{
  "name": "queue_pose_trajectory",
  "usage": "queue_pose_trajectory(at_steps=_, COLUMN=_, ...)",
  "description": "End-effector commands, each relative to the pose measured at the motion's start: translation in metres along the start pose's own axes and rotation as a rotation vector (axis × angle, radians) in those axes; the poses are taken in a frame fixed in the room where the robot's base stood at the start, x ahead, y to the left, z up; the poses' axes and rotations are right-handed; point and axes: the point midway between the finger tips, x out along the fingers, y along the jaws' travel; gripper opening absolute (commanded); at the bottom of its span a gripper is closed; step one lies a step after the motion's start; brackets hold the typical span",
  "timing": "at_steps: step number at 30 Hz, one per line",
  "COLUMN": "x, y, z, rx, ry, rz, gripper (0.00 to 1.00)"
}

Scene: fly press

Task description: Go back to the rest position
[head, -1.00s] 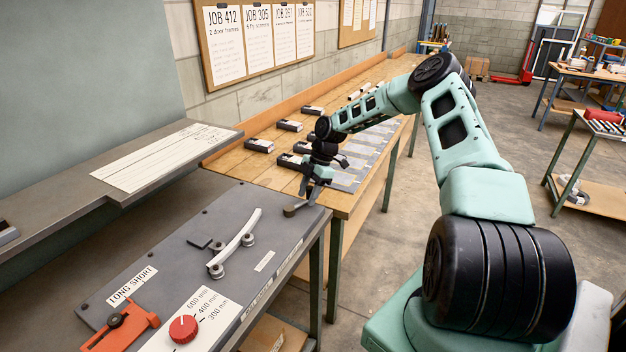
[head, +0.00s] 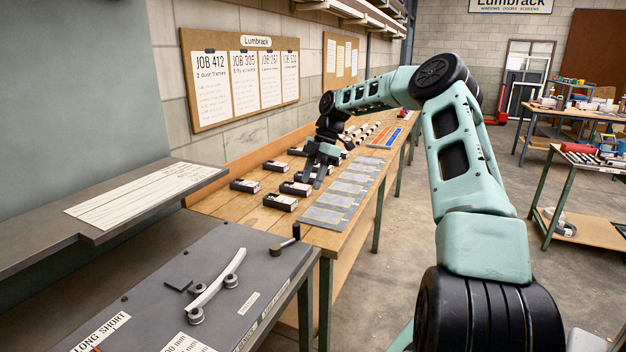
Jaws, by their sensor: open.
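My gripper (head: 319,172) hangs at the end of my teal and black arm (head: 455,150), with its fingers pointing down above the wooden bench. It is open, and I see nothing between the fingers. It is over the area of small black blocks (head: 280,202) and grey plates (head: 342,202), near the middle of the bench. Whether the fingertips touch anything below cannot be told. My arm reaches across from the right, with its elbow raised.
The grey press table (head: 225,250) in front holds a curved pale strip (head: 217,285) on rollers and an upright black handle (head: 296,232). A grey shelf (head: 195,172) is at left. The wooden bench (head: 232,203) runs back along the wall.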

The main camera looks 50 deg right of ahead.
Motion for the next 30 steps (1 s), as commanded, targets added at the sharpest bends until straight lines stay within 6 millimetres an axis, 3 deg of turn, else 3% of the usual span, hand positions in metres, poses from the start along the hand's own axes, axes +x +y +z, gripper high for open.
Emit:
queue_pose_trajectory(at_steps=17, x=-0.001, y=0.0, z=0.0, rx=0.0, ry=0.0, rz=-0.001, gripper=0.43)
queue_pose_trajectory(at_steps=20, x=0.003, y=0.0, z=-0.012, rx=-0.002, ry=-0.006, rz=-0.01, gripper=0.43)
queue_pose_trajectory(at_steps=23, x=0.013, y=0.001, z=-0.049, rx=-0.001, ry=-0.027, rz=-0.035, gripper=0.43)
queue_pose_trajectory(at_steps=26, x=0.032, y=-0.006, z=-0.109, rx=0.011, ry=-0.065, rz=-0.071, gripper=0.43)
queue_pose_trajectory(at_steps=30, x=0.064, y=-0.038, z=-0.202, rx=0.057, ry=-0.138, rz=-0.116, gripper=0.43)
